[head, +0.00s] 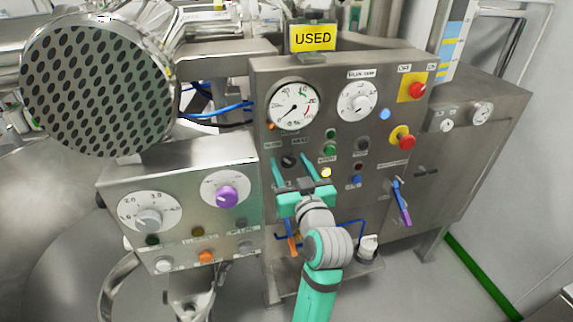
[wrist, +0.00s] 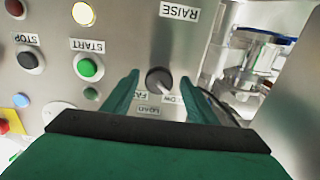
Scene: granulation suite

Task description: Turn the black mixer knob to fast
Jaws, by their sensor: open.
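The black mixer knob (wrist: 159,81) is a small round dial on the steel panel, with a light mark on its face. In the wrist view it sits between the two teal fingers of my gripper (wrist: 161,77), with a gap on each side. Small labels around it are partly hidden by the fingers; one begins "FA" at the left and one ends "OW" at the right. Which label the mark points to I cannot tell. In the head view the black knob (head: 289,160) shows between the open fingertips of my gripper (head: 291,159).
In the head view a purple knob (head: 226,196) is on the left panel and red stop buttons (head: 407,142) are at the right.

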